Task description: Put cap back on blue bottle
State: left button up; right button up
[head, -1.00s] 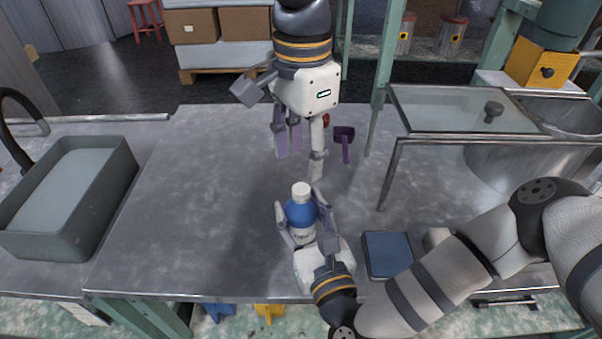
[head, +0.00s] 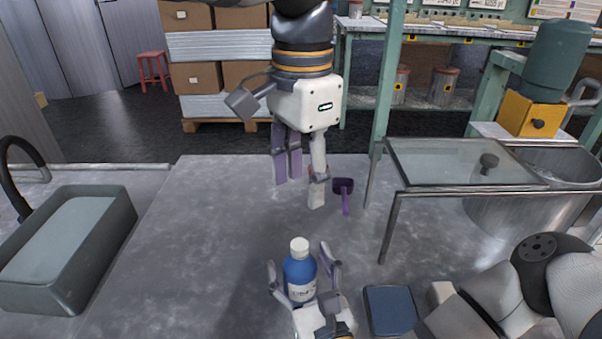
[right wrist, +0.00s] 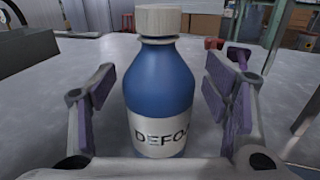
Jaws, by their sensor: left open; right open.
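The blue bottle (head: 299,272) stands upright on the metal table and also shows in the right wrist view (right wrist: 160,88). A white cap (head: 299,246) sits on its neck, seen level in the right wrist view (right wrist: 158,20). My right gripper (head: 298,259) is open, with one finger on each side of the bottle. In the right wrist view its fingers (right wrist: 160,70) stand apart from the bottle, with gaps on both sides. My left gripper (head: 299,192) is open and empty, pointing down over the table behind the bottle.
A purple scoop-like object (head: 343,187) lies right of my left gripper. A red item (right wrist: 213,43) is partly hidden there. A dark blue box (head: 390,310) is right of my right gripper. A grey basin (head: 110,255) stands left and a glass-topped stand (head: 460,165) right. The table's left middle is clear.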

jog(key=v, duration=1.2)
